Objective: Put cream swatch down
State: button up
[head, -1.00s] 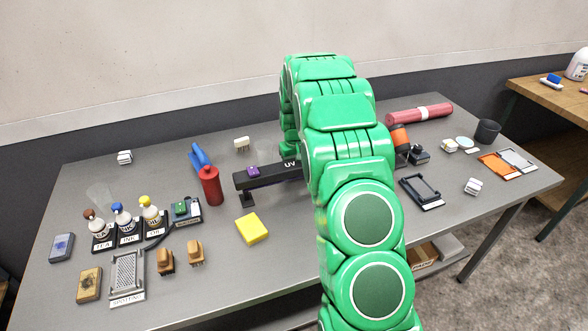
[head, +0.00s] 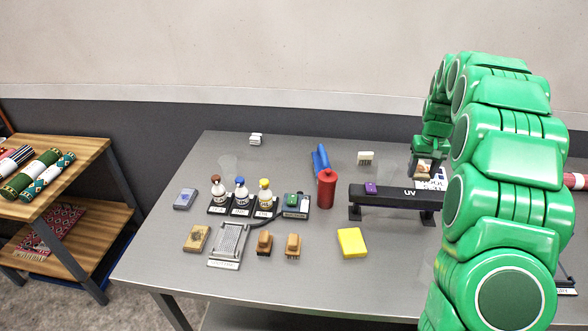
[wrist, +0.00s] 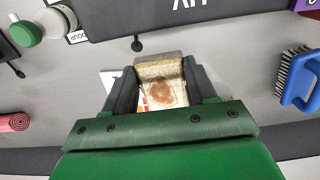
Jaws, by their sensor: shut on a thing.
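The cream swatch (wrist: 162,82), a pale fuzzy piece with a brown stain, is between the two fingers of my gripper (wrist: 160,86) in the wrist view. My gripper is shut on it. In the head view my gripper (head: 424,166) is at the back of the table, behind the black UV lamp bar (head: 392,194); the swatch shows only as a small tan patch (head: 422,172) there. A white printed card (head: 434,181) shows beside it. I cannot tell whether the swatch touches the table.
A blue brush (wrist: 300,80) lies right of my gripper in the wrist view, a green-capped bottle (wrist: 48,25) left. In the head view, a red bottle (head: 326,188), yellow sponge (head: 352,242) and labelled bottles (head: 240,195) stand left. A wooden shelf (head: 85,150) holds rolled rugs.

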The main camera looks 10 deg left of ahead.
jog(key=r, duration=0.6)
jog(key=shift+w+a+r, duration=0.1)
jog(key=shift+a+r, duration=0.2)
jog(key=shift+r, duration=0.05)
jog(key=s+a, duration=0.2)
jog(key=a, duration=3.9)
send_over(275, 173)
jog(key=shift+s+f, duration=0.15)
jog(key=shift+f, duration=7.15)
jog(key=shift+f, duration=0.2)
jog(key=shift+w+f, duration=0.15)
jog(key=shift+w, duration=0.05)
jog(key=shift+f, duration=1.5)
